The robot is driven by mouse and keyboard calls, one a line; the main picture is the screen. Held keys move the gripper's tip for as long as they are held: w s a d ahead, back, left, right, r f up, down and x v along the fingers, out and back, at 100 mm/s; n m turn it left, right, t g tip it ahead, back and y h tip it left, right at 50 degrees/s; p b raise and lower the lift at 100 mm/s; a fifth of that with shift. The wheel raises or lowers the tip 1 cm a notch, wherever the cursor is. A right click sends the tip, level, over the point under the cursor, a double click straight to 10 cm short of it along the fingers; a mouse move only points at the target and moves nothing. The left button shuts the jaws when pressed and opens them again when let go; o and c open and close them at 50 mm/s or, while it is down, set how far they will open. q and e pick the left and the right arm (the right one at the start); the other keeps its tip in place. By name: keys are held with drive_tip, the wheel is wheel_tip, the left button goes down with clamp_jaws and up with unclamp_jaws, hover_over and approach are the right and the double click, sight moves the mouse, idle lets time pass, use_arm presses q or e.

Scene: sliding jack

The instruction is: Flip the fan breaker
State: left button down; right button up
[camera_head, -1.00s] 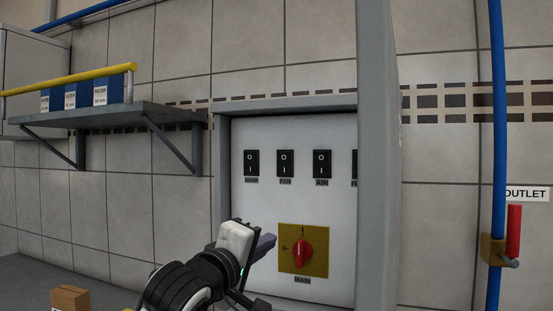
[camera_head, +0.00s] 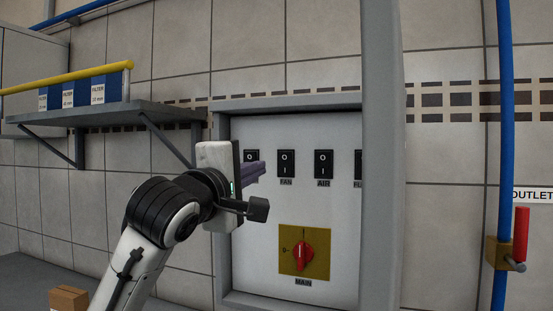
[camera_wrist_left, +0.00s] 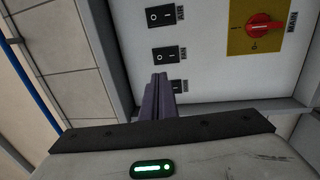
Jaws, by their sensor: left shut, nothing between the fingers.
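The fan breaker (camera_head: 286,162) is a black rocker switch marked O and I, with a FAN label below it, on the white panel of a grey cabinet. It also shows in the left wrist view (camera_wrist_left: 165,57), turned sideways. My left gripper (camera_head: 262,169) is shut and empty, its purple-grey fingers just left of the fan breaker in the head view. In the left wrist view the fingertips (camera_wrist_left: 160,78) appear beside the fan breaker, over the space between it and the leftmost breaker (camera_wrist_left: 178,86). I cannot tell whether they touch the panel. My right gripper is not in view.
The air breaker (camera_head: 324,163) is right of the fan one. A red main knob (camera_head: 304,250) on a yellow plate sits below. The cabinet's grey door edge (camera_head: 382,150) stands out at right. A shelf (camera_head: 110,115) with filter boxes is at left.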

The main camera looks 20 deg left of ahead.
use_arm(q)
drive_tip(key=p, duration=0.4)
approach(282, 157)
drive_tip(key=w, duration=0.3)
drive_tip(key=w+r, duration=0.1)
drive_tip(key=w, duration=0.1)
drive_tip(key=shift+w, duration=0.15)
drive_tip(key=shift+w+f, duration=0.15)
drive_tip(key=shift+w, duration=0.4)
drive_tip(key=shift+d, duration=0.1)
